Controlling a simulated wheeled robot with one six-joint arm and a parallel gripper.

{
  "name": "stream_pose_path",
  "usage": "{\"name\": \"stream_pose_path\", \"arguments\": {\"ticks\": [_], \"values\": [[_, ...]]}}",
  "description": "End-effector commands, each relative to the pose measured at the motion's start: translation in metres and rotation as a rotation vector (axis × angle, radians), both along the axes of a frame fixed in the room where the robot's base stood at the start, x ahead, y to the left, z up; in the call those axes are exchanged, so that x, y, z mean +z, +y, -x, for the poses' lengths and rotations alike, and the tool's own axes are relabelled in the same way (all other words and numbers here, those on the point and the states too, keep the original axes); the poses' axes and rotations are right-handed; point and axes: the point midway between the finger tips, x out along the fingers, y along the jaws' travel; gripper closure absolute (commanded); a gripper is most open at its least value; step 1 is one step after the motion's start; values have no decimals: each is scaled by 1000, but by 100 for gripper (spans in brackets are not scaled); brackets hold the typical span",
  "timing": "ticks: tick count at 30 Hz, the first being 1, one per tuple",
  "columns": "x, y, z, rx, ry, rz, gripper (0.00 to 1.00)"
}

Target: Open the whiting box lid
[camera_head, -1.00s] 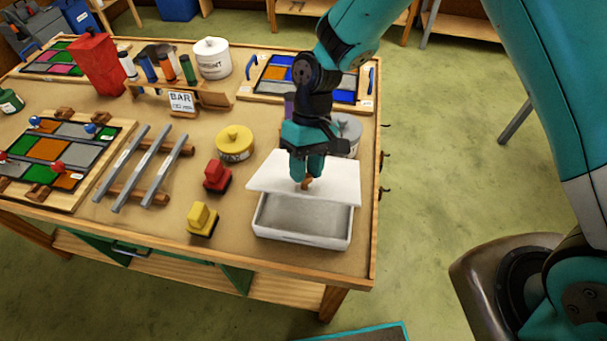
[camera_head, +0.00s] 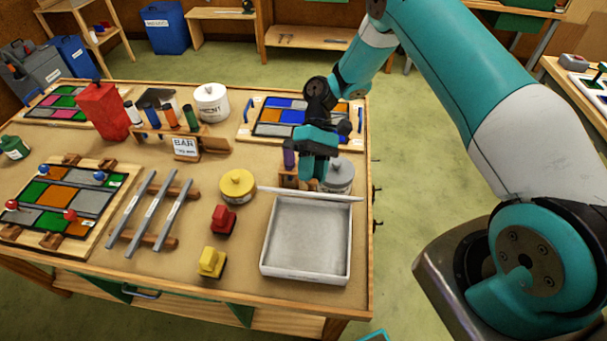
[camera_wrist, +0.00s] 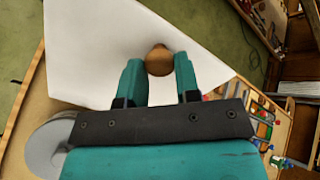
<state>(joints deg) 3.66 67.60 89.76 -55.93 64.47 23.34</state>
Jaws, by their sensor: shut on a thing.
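The whiting box (camera_head: 307,277) is a white rectangular tray-like box at the front right of the bench. Its grey-white inside is fully exposed. Its white lid (camera_head: 312,194) shows nearly edge-on behind the box's back rim in the head view. The lid also fills much of the wrist view (camera_wrist: 95,50), tilted, with a round brown knob (camera_wrist: 159,60). My gripper (camera_head: 316,176) is behind the lid in the head view, its fingertips partly hidden. In the wrist view my gripper (camera_wrist: 158,80) is shut on the knob, one teal finger on each side.
A grey-lidded tin (camera_head: 340,174) stands close beside my gripper. A yellow tin (camera_head: 238,186), a red block (camera_head: 222,220) and a yellow block (camera_head: 212,262) stand left of the box. A framed glass panel (camera_head: 290,116) lies behind. The bench's right edge is close to the box.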

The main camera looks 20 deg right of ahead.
Motion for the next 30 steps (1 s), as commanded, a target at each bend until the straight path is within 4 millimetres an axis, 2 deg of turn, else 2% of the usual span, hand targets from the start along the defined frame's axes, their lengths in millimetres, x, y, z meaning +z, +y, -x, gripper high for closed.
{"name": "stream_pose_path", "arguments": {"ticks": [8,9,12,23,26,30], "values": [[-1,-1,-1,-4,-2,5,100],[-1,-1,-1,-4,-2,5,65],[-1,0,-1,-2,-1,5,43],[5,1,0,1,0,4,43],[19,0,-1,-1,-1,3,43],[47,-3,-1,-6,-1,3,43]]}}
